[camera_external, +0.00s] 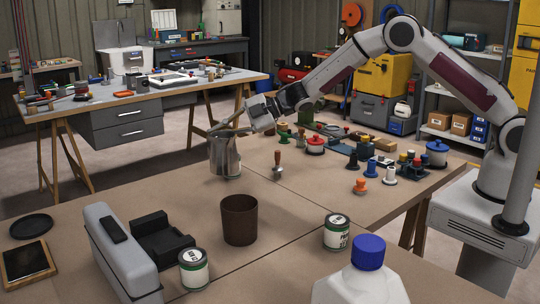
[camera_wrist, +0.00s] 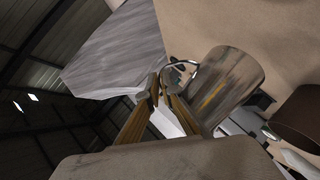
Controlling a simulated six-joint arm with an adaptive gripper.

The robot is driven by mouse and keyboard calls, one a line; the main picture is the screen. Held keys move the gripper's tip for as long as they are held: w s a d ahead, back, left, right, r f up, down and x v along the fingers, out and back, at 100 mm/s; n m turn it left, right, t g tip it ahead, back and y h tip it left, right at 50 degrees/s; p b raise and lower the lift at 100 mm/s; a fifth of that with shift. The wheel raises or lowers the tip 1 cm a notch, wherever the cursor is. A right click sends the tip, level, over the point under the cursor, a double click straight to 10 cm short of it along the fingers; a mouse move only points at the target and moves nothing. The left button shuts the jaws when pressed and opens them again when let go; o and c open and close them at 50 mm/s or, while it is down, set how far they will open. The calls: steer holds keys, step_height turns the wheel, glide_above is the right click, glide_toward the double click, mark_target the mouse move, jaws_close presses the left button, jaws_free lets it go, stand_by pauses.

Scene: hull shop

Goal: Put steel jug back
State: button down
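The steel jug (camera_external: 224,156) stands upright, or is held upright, at the far left part of the brown workbench. I cannot tell whether its base touches the bench. My gripper (camera_external: 228,128) is at the jug's top, tilted down toward its rim and handle. In the wrist view the jug (camera_wrist: 230,88) lies right of my gripper (camera_wrist: 163,84), with its curved handle (camera_wrist: 192,72) right by the fingertips. The fingertips are close together there, but I cannot tell whether they grip the handle.
A brown cup (camera_external: 240,220), labelled cans (camera_external: 337,232) and a blue-capped white bottle (camera_external: 369,252) stand nearer the camera. A wooden-handled tool (camera_external: 277,164) stands right of the jug. Pots and spools crowd the right side. Bare bench lies left of the jug.

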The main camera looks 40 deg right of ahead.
steer(key=shift+w+d+f, duration=0.1)
stand_by(0.4)
step_height(320, 180, down, 6)
stand_by(0.5)
steer(key=shift+f, duration=0.2)
steer(key=shift+f, duration=1.75)
steer(key=shift+f, duration=0.15)
steer(key=c, duration=2.3)
jaws_free()
